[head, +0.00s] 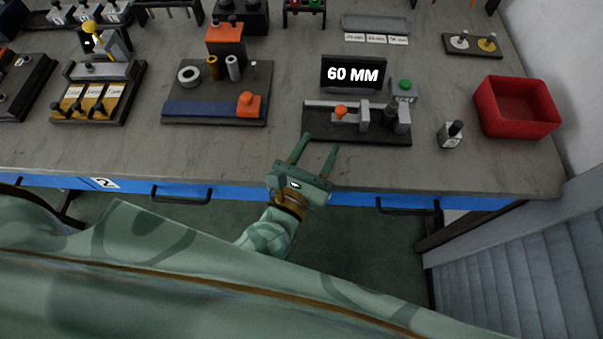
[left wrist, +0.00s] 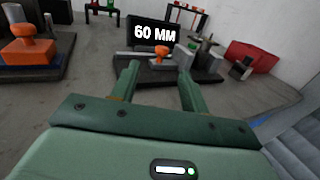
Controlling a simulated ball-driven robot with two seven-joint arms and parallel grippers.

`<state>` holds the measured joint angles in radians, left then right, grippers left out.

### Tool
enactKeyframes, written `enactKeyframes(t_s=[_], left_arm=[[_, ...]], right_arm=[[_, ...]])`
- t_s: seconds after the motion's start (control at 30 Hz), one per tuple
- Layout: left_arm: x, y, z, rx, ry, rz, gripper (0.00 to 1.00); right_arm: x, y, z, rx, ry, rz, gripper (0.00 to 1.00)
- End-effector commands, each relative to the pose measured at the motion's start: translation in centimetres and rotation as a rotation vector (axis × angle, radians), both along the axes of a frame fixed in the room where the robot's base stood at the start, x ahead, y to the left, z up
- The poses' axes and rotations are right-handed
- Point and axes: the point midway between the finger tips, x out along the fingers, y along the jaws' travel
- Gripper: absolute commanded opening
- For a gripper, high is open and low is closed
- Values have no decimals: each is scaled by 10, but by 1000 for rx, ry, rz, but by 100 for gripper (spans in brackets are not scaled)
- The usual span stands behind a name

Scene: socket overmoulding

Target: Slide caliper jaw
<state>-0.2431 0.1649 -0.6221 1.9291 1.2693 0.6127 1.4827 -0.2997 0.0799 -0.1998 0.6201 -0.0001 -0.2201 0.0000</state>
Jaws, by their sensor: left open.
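The caliper fixture is a black base (head: 360,135) near the table's front edge, with a grey rail along it. An orange knob (head: 341,112) sits on the sliding jaw at the left part of the rail. Grey and dark blocks (head: 389,116) stand at its right. A display (head: 353,74) behind reads "60 MM". My left gripper (head: 317,150) is open and empty, just in front of the base and apart from it. In the left wrist view, the orange knob (left wrist: 161,52) shows beyond and between the two fingers (left wrist: 158,75). My right gripper is not in view.
A green button (head: 405,85) on a grey box stands behind the fixture's right end. A small grey block with a black knob (head: 451,134) and a red bin (head: 516,107) are to the right. Another fixture with an orange block (head: 248,105) stands left. Bare table lies between them.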

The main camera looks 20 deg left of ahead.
Motion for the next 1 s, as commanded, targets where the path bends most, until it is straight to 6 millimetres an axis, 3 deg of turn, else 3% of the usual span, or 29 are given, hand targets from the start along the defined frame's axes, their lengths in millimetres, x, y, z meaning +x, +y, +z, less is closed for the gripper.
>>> enactKeyframes(t_s=[0.1,0.33,1.0], left_arm=[[-31,4,-2,2,3,-2,45],[-68,8,-1,1,2,0,45],[-74,9,0,0,0,2,45]], right_arm=[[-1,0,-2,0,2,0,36],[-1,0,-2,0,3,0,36],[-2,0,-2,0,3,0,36]])
